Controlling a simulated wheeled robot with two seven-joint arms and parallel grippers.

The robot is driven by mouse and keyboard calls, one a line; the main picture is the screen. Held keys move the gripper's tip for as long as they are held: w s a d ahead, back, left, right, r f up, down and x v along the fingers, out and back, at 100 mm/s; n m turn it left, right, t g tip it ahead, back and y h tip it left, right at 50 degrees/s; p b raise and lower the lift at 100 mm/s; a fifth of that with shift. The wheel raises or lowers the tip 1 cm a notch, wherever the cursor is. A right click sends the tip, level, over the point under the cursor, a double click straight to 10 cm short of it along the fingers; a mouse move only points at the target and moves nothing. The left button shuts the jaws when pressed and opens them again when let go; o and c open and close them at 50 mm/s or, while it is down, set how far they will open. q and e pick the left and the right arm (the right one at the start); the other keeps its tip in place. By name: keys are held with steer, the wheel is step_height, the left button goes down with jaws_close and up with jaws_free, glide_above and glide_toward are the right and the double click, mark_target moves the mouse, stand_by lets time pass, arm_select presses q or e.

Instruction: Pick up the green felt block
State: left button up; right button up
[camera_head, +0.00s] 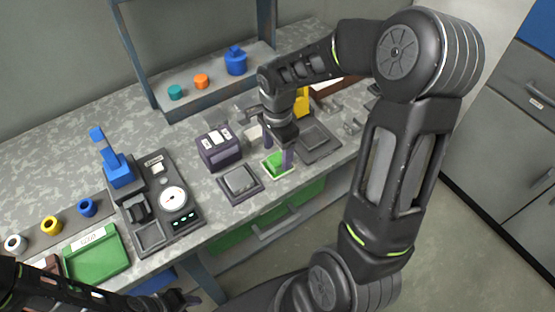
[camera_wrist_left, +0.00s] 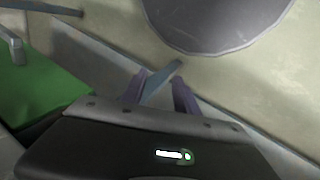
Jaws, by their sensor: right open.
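The green felt block (camera_head: 274,161) sits at the front of the grey bench, right of a dark square pad. A lighter green edge shows around it. My right gripper (camera_head: 277,152) is over it, pointing down, with its purple fingers apart on either side of the green. I cannot tell whether the fingers touch it. My left gripper (camera_head: 186,299) is low at the bottom left, in front of the bench. In the left wrist view its two purple fingers (camera_wrist_left: 159,82) are apart with nothing held between them.
A purple box (camera_head: 218,148) and a dark square pad (camera_head: 240,183) stand left of the block. Another dark pad (camera_head: 316,141) lies to its right. A gauge station (camera_head: 160,205) and a green tray (camera_head: 97,256) are further left. A shelf (camera_head: 205,98) stands behind.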

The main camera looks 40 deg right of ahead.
mark_target(278, 159)
steer(key=shift+f, duration=0.95)
steer(key=c, duration=1.4)
steer(key=shift+r, duration=0.15)
step_height(278, 159, up, 10)
steer(key=shift+f+b, duration=0.1)
steer(key=shift+b, duration=0.45)
